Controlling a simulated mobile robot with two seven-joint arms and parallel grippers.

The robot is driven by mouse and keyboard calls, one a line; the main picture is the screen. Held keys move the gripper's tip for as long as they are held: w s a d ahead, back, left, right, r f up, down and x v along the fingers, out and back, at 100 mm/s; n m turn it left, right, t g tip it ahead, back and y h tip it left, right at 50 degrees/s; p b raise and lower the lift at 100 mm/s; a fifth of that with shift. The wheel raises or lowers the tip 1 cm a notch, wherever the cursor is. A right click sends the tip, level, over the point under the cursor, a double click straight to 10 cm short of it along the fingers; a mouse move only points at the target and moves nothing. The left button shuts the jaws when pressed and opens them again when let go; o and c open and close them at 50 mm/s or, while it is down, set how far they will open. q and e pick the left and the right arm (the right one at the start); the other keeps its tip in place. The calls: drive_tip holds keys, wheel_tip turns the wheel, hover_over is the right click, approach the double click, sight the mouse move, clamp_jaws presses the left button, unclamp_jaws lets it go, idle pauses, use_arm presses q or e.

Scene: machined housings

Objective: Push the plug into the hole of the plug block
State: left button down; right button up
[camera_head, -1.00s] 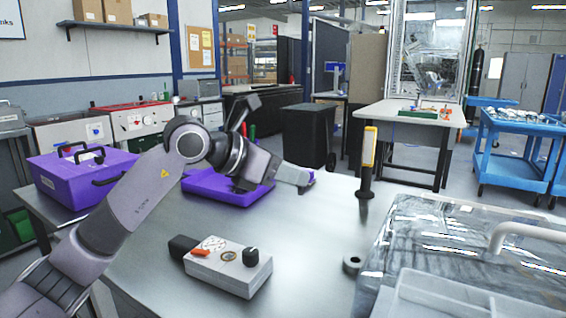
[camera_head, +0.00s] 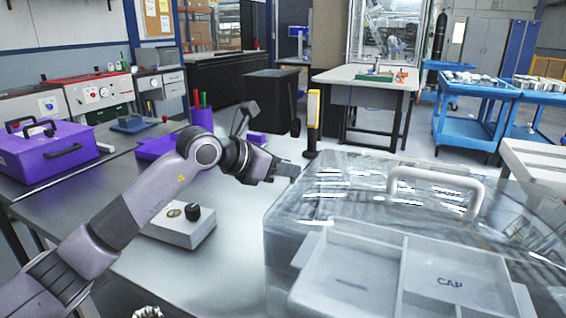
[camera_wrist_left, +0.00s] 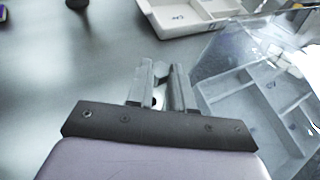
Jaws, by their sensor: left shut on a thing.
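My left gripper (camera_head: 285,171) is in the air over the table, toward the clear-lidded case. In the wrist view its fingers (camera_wrist_left: 165,85) are shut on a small grey part (camera_wrist_left: 159,70); whether this is the plug I cannot tell. A white block (camera_head: 176,233) with a black knob and a round disc on top, perhaps the plug block, lies on the table to the left of and nearer than the gripper. My left arm hides part of it. I cannot make out its hole.
A case with a clear lid (camera_head: 300,215) and white handle fills the right, with a compartment tray marked CAP (camera_head: 440,262). A yellow-and-black post (camera_head: 313,125) stands behind the gripper. A purple box (camera_head: 50,155) is at left. The table between block and case is clear.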

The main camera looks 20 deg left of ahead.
idle(0.4)
use_arm(q)
drive_tip(key=shift+f+b, duration=3.15)
drive_tip(key=shift+f, duration=1.05)
drive_tip(key=shift+f+b, duration=0.3)
drive_tip(key=shift+f, duration=0.15)
drive_tip(key=c, duration=0.9)
unclamp_jaws()
drive_tip(key=shift+v, duration=3.6)
